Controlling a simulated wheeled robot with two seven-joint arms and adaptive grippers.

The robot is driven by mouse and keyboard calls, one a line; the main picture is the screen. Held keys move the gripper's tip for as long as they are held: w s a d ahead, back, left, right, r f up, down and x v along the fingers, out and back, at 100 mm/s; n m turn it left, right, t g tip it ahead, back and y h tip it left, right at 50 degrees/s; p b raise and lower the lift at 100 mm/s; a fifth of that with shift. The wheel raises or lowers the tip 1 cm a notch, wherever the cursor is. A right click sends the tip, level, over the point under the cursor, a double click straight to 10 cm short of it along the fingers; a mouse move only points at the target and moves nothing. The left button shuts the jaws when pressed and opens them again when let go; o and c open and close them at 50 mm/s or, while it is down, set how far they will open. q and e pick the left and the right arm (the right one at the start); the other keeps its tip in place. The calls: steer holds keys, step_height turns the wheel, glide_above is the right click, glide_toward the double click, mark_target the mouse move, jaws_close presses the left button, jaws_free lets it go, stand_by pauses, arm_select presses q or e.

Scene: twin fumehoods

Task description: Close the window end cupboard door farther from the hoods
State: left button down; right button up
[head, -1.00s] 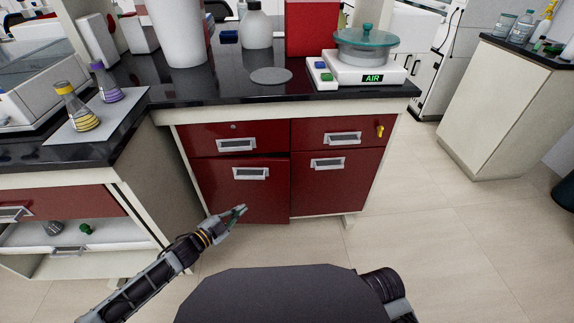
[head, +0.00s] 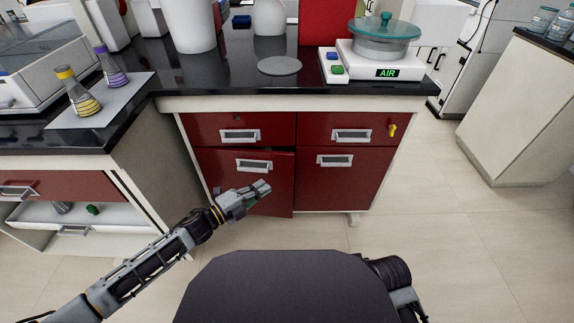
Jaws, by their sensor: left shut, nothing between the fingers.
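The bench cupboard has two red doors under two red drawers. The left door (head: 275,183) stands slightly ajar, with a dark gap along its top and its lower edge proud of the frame. It has a silver handle (head: 254,165). The right door (head: 338,186) looks flush in its frame. My left gripper (head: 265,188) is shut and empty. It overlaps the middle of the left door, below the handle; whether it touches the door I cannot tell. It hides part of the door's face. My right gripper is not in view.
A balance (head: 385,62) stands on the black benchtop above. At left, a lower cabinet (head: 150,165) borders the cupboard, with flasks (head: 82,95) on top. Floor (head: 430,240) at right is clear.

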mark_target(287, 165)
arm_select(q)
steer(key=shift+s+m, duration=0.1)
steer(key=shift+m, duration=0.7)
steer(key=shift+d, duration=0.15)
steer(key=shift+w+a+b+x, duration=0.35)
steer(key=shift+b+x, duration=0.25)
steer(key=shift+x, duration=1.55)
steer(key=shift+w+a+b+x, duration=0.35)
steer(key=shift+b+x, duration=0.3)
steer(key=shift+x, duration=1.45)
steer(key=shift+w+a+b+x, duration=0.2)
steer(key=shift+w+b+x, duration=0.3)
steer(key=shift+x, duration=1.65)
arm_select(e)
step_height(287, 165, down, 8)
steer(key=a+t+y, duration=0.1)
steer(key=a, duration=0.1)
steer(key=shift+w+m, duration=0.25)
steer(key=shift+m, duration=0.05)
arm_select(q)
steer(key=shift+s, duration=0.1)
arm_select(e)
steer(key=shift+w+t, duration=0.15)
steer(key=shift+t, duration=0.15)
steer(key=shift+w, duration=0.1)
